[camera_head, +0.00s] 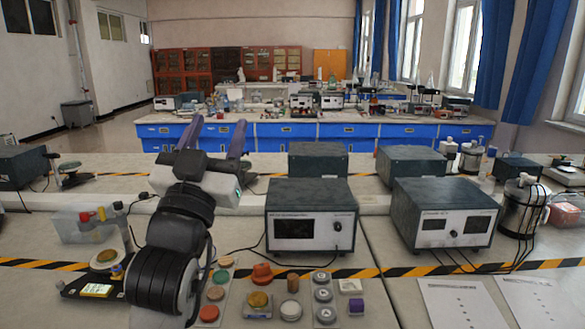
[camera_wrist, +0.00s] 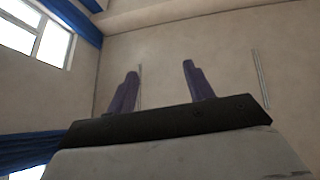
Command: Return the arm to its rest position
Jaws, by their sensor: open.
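My gripper (camera_head: 214,133) is in the head view at left centre, raised above the bench with its two purple fingers apart and pointing up and away. Nothing is between them. In the wrist view the gripper (camera_wrist: 160,85) is also open and empty, with the wall and part of a window behind it. My arm rises from the lower left of the head view and hides part of the bench behind it.
The bench (camera_head: 375,245) carries a grey instrument box (camera_head: 312,195) right of my arm and another box (camera_head: 443,213) further right. Papers (camera_head: 465,303) lie front right. Above the bench is open.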

